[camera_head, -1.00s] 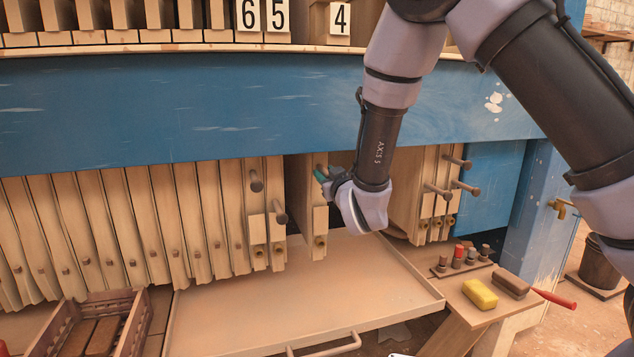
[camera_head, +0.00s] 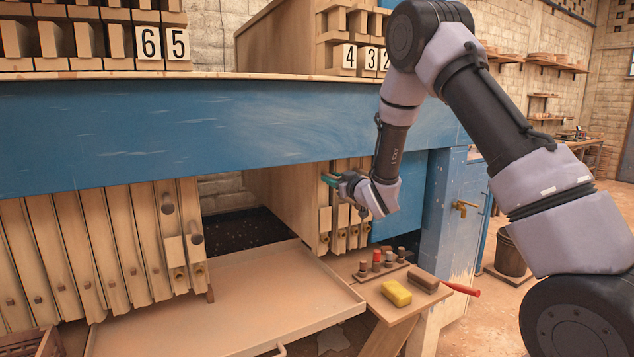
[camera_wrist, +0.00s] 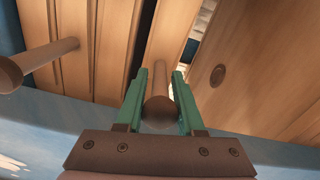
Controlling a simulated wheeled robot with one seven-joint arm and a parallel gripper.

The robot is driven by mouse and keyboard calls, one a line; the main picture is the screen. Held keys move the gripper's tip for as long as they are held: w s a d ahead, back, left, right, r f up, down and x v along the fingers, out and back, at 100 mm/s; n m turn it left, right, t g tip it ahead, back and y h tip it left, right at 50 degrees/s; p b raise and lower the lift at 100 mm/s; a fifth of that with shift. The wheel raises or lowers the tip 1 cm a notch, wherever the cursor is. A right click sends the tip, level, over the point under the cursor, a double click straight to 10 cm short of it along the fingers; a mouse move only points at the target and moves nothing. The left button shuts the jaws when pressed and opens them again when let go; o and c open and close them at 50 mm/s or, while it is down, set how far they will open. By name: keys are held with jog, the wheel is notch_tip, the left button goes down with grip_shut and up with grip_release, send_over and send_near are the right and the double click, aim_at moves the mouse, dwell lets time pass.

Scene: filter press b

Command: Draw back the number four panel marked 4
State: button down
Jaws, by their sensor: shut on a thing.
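The number four panel is a tall wooden plate, its number 4 tile (camera_head: 349,56) showing above the blue beam. Its lower part (camera_head: 325,222) hangs below the beam at the left end of the right-hand panel group, close beside the panels of tiles 3 and 2. My gripper (camera_head: 331,180) has green fingers and is at this panel's peg handle. In the wrist view the fingers stand on both sides of the brown round peg (camera_wrist: 160,108) and are shut on it. The peg's far end and the finger contact in the head view are partly hidden.
A wide gap separates panel 4 from the panels of tiles 6 and 5 (camera_head: 164,43). A tray (camera_head: 230,310) lies below. A side board holds a yellow sponge (camera_head: 396,292), a brown block (camera_head: 423,279) and a red-handled tool (camera_head: 460,289). A tap (camera_head: 466,206) sits on the right post.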

jog(key=shift+w+d, duration=0.35)
jog(key=shift+d, duration=0.3)
jog(key=c, duration=0.5)
grip_release()
jog(key=shift+a, duration=0.1)
jog(key=v, duration=1.1)
jog(key=shift+f, duration=0.1)
